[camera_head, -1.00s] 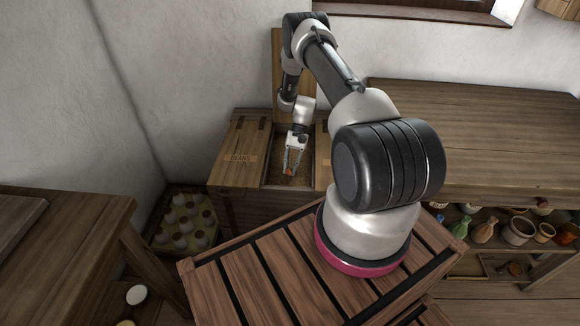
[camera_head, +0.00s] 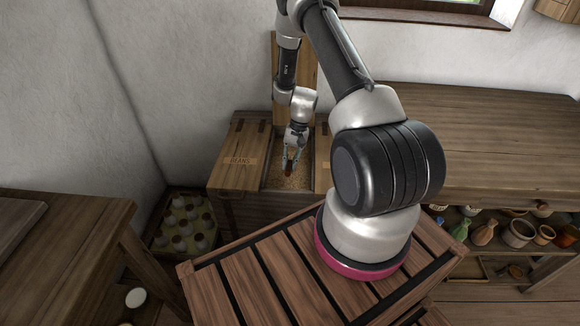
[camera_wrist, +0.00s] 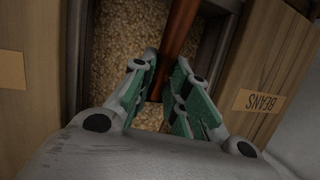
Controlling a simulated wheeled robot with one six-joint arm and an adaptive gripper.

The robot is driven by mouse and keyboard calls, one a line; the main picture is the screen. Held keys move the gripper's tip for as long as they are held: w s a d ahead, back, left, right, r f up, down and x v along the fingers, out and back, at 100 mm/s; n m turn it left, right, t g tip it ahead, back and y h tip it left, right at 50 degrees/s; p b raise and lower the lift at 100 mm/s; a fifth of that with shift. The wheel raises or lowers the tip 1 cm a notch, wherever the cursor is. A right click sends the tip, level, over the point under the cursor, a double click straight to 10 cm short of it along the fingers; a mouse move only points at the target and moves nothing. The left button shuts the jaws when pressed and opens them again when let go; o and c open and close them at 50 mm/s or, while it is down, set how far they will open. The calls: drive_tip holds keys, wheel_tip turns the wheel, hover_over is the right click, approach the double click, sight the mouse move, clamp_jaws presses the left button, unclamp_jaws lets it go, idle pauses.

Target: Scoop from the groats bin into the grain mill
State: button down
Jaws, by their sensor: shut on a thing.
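An open bin of tan grains, the groats bin (camera_head: 308,184), stands at the wall. It also shows in the wrist view (camera_wrist: 108,50). My gripper (camera_head: 288,165) is over the bin's opening. In the wrist view my gripper (camera_wrist: 158,88) has its green-padded fingers shut on a reddish-brown handle (camera_wrist: 180,32), seemingly the scoop's. The scoop's bowl is out of sight, so its load cannot be told. I cannot make out a grain mill in either view.
A closed lid with a BEANS label (camera_head: 240,161) adjoins the bin on the left. A raised lid (camera_head: 308,75) stands behind it. A wooden counter (camera_head: 470,125) is at the right, with pots below. A crate (camera_head: 188,210) sits on the floor at left.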

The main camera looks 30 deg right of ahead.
drive_tip(key=shift+t, duration=0.3)
drive_tip(key=shift+s+a+r, duration=0.25)
drive_tip(key=shift+s+r, duration=0.15)
drive_tip(key=shift+r, duration=1.2)
drive_tip(key=shift+s+a+r, duration=0.25)
drive_tip(key=shift+s+r, duration=0.1)
drive_tip(key=shift+r, duration=1.25)
drive_tip(key=shift+s+a+r, duration=0.25)
drive_tip(key=shift+s+r, duration=0.15)
drive_tip(key=shift+r, duration=1.2)
